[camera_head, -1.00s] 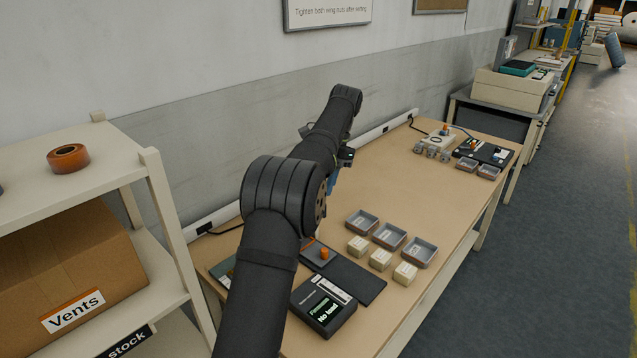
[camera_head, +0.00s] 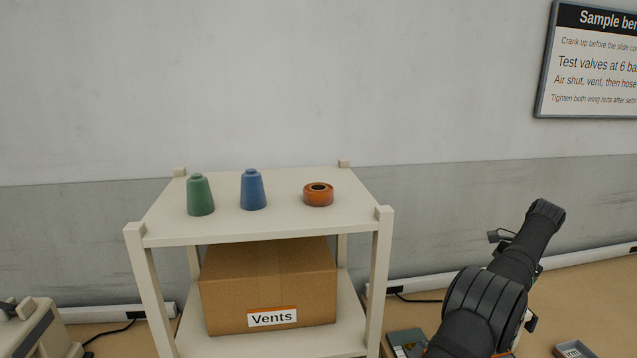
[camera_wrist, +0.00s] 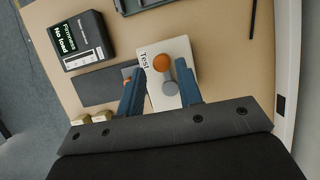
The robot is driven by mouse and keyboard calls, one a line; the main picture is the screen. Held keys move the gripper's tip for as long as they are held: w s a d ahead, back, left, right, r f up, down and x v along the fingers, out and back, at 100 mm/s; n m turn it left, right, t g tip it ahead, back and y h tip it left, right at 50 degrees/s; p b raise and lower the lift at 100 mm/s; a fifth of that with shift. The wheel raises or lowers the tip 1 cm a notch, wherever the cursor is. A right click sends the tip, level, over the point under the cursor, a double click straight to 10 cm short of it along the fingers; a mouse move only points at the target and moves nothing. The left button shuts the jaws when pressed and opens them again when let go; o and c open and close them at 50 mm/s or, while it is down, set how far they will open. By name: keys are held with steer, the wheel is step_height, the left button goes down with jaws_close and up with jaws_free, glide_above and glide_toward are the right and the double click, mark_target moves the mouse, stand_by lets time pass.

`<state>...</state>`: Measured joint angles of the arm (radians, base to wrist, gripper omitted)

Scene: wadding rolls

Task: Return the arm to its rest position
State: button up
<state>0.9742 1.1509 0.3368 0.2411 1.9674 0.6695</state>
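My arm (camera_head: 485,295) reaches up over the bench at the lower right of the head view; its gripper fingers cannot be made out there. In the wrist view my gripper (camera_wrist: 160,66) is open, its two blue fingers apart with nothing visibly held between them. The height of the fingers above the card is hard to tell.
A black "Firmness No load" device (camera_wrist: 82,42) and a dark mat (camera_wrist: 97,90) lie on the bench (camera_wrist: 222,60). A cream shelf (camera_head: 260,228) holds green (camera_head: 200,195) and blue (camera_head: 253,190) cones, an orange roll (camera_head: 318,196) and a Vents box (camera_head: 268,285).

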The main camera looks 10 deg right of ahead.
steer(key=shift+w+f, duration=0.15)
steer(key=shift+f, duration=1.9)
steer(key=shift+r, duration=0.1)
steer(key=r, duration=0.4)
steer(key=shift+s, duration=0.3)
steer(key=s+d+r, duration=0.2)
steer(key=s+r, duration=0.5)
steer(key=s, duration=0.4)
steer(key=w+f, duration=0.2)
steer(key=w, duration=0.1)
steer(key=w+a+f, duration=0.1)
steer(key=w+f, duration=0.1)
steer(key=w, duration=0.2)
steer(key=w+a+f, duration=0.1)
steer(key=w+f, duration=0.1)
steer(key=w, duration=0.1)
steer(key=shift+w+f, duration=0.2)
steer(key=shift+f, duration=0.05)
steer(key=f, duration=0.2)
steer(key=w+f, duration=0.1)
steer(key=f, duration=0.1)
steer(key=shift+a+f, duration=0.1)
steer(key=shift+f, duration=0.25)
steer(key=shift+s+n+g, duration=0.2)
steer(key=shift+n+g, duration=0.2)
steer(key=shift+n, duration=0.7)
